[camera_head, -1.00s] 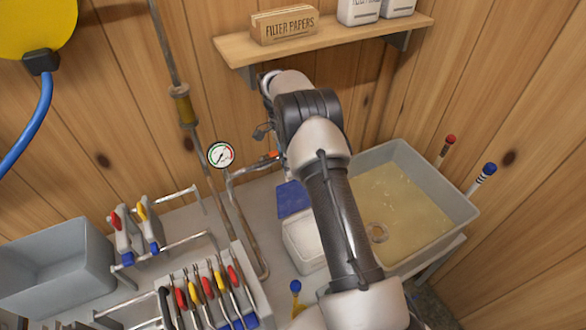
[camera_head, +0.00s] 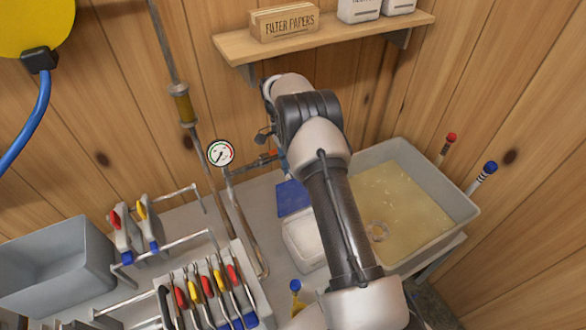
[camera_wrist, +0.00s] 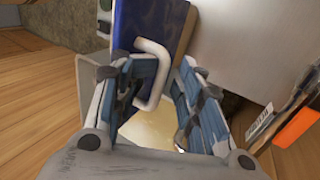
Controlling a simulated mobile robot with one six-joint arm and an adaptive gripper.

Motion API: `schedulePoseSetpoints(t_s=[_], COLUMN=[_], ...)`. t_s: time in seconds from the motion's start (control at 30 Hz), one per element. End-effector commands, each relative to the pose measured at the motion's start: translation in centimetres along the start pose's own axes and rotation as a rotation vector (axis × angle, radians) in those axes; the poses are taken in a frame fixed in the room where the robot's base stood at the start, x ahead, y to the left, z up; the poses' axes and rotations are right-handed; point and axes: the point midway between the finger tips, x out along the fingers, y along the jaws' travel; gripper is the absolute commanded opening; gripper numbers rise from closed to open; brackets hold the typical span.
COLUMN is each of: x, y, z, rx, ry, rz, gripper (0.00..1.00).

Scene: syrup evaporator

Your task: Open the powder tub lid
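The powder tub (camera_head: 304,240) is a pale box on the bench, partly hidden by my arm in the head view. Its blue lid (camera_head: 291,197) shows as a blue panel behind the pale top, apparently swung up. In the wrist view, the blue lid (camera_wrist: 135,28) fills the top middle, with a white bar handle (camera_wrist: 160,72) on it. My gripper (camera_wrist: 153,68) is open, its fingers apart. The handle reaches down between them, closer to the left finger; I cannot tell whether it touches. A cream surface (camera_wrist: 152,132) shows below. The head view hides my fingers behind my arm.
A pan of amber liquid (camera_head: 470,213) stands right of the tub. A pipe (camera_head: 240,225) with a gauge (camera_head: 220,153) rises to its left. A tool rack (camera_head: 255,290) stands front left. A shelf (camera_head: 345,38) hangs above. An orange part (camera_wrist: 297,126) is near the right finger.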

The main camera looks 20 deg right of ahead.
Motion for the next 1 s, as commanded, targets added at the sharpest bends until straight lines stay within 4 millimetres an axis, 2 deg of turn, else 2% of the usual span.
schedulePoseSetpoints(t_s=[0.27,0.7,0.83,1.0], x=[-0.3,-7.3,-8.5,-9.0], y=[0.1,3.5,4.2,4.5], z=[0.3,0.0,-0.1,-0.1], rx=[-0.003,0.000,0.000,-0.001], ry=[-0.003,-0.001,-0.001,-0.001], rz=[0.000,-0.003,-0.002,0.000], gripper=[0.30,0.30,0.30,0.30])
